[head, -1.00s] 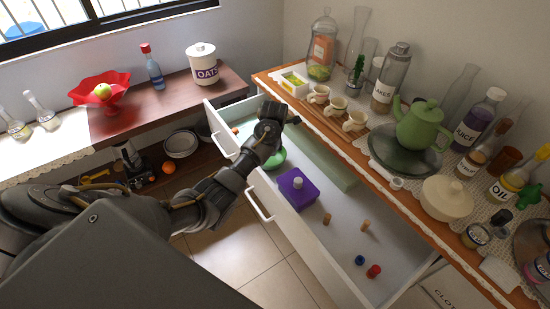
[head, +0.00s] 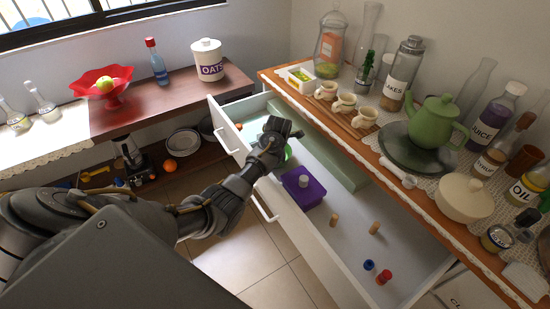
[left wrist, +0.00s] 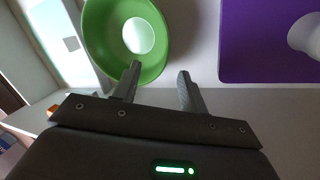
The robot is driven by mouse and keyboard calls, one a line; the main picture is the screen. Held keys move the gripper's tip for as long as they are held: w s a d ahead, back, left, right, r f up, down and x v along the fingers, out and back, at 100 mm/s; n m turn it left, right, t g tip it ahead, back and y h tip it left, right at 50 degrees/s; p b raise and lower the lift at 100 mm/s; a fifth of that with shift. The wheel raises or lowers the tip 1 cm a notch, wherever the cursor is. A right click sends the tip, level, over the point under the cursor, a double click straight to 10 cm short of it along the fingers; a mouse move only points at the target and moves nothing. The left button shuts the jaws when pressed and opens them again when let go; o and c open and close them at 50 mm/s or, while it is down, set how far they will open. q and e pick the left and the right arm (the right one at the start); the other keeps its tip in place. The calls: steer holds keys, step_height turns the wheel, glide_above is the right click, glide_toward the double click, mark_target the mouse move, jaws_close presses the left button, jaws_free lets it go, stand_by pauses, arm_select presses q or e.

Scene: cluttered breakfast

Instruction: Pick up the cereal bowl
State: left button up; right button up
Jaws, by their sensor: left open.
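The green cereal bowl (head: 288,152) lies in the open drawer, mostly hidden behind my left gripper (head: 284,135) in the head view. In the left wrist view the bowl (left wrist: 158,35) is at the top, with its pale inside bottom showing. My left gripper (left wrist: 159,74) is open and empty there. Its left finger overlaps the near rim of the bowl in the picture, and its right finger is to the right of the bowl. I cannot tell whether the finger touches the rim. My right gripper is in neither view.
A purple box (head: 303,188) lies close to the bowl in the drawer (head: 335,255), and several small pegs lie farther forward. The countertop (head: 385,150) above holds cups, a green teapot (head: 436,122) and jars. The drawer's front wall (head: 232,140) rises beside my arm.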

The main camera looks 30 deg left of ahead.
arm_select(q)
steer(key=x, duration=0.3)
steer(key=b+x, duration=0.1)
steer(key=x, duration=0.1)
steer(key=shift+w+d+f, duration=0.15)
steer(key=shift+w+d, duration=0.05)
steer(key=shift+d, duration=0.15)
steer(key=shift+f, duration=0.2)
steer(key=c, duration=0.5)
jaws_close()
steer(key=shift+r, duration=0.15)
step_height(320, 180, up, 10)
steer(key=shift+w+f+p, duration=0.1)
steer(key=shift+f+p, duration=0.05)
steer(key=shift+p, duration=0.45)
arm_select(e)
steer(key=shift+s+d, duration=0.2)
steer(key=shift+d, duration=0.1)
